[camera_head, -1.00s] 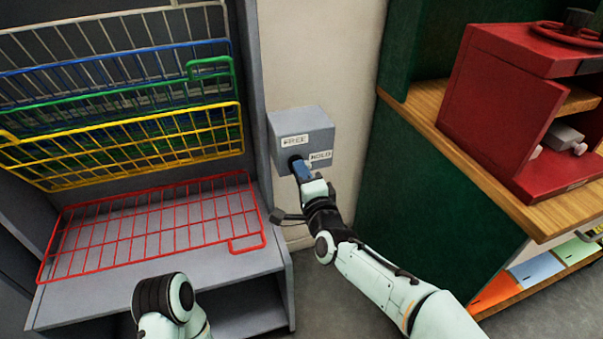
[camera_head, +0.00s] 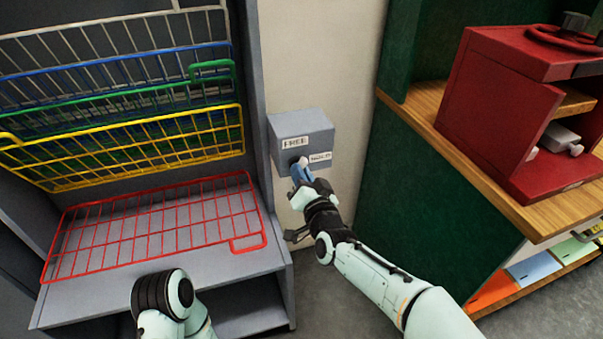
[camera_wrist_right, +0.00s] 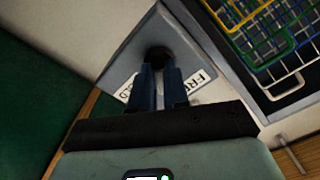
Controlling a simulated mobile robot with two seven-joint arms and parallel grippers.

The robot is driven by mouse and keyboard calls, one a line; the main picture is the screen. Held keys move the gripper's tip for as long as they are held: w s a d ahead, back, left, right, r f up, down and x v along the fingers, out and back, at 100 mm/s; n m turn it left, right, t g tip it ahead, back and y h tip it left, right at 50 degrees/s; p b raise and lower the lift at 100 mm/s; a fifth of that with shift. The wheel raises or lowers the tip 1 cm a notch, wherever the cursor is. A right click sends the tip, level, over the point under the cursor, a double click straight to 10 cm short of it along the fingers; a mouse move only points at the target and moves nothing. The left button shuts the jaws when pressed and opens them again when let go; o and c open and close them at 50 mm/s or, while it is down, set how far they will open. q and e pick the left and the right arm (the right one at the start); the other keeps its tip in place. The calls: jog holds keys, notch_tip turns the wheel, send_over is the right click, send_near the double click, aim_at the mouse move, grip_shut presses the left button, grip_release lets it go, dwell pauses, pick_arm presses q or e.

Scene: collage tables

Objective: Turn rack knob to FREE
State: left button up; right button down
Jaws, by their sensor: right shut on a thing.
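A grey knob box (camera_head: 318,128) is fixed to the pale wall right of the rack. It bears a FREE label (camera_head: 295,142) at upper left and a HOLD label (camera_head: 320,157) at lower right. The dark rack knob (camera_wrist_right: 158,57) shows between the blue fingers in the right wrist view. My right gripper (camera_head: 300,168) is shut on the knob, which the fingers partly hide in the head view. A small white tip (camera_head: 303,160) shows beside the fingers near HOLD. The knob's exact pointing is unclear. My left arm shows at the bottom, but its gripper is out of view.
The rack at left holds wire shelves: a red one (camera_head: 160,223) lies low, with yellow (camera_head: 125,150), green, blue and white ones above. A green cabinet (camera_head: 425,190) with a wooden top and a red machine (camera_head: 500,100) stands close to my right arm.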

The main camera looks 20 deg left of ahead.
pick_arm(q)
jog(key=shift+t, duration=0.6)
jog(key=w+r, duration=0.1)
jog(key=w+p, duration=0.1)
jog(key=w+r, duration=0.1)
jog(key=shift+d+r, duration=0.25)
jog(key=shift+r, duration=0.1)
pick_arm(e)
jog(key=n, duration=0.7)
jog(key=c, duration=1.1)
grip_release()
pick_arm(q)
jog(key=shift+s+d+r+g+p, duration=0.3)
jog(key=shift+s+d+r+p, duration=0.15)
jog(key=shift+s+r+p, duration=0.3)
pick_arm(e)
jog(key=v, duration=1.3)
jog(key=shift+s+d, duration=0.15)
jog(key=shift+s, duration=0.05)
pick_arm(q)
jog(key=shift+f, duration=0.1)
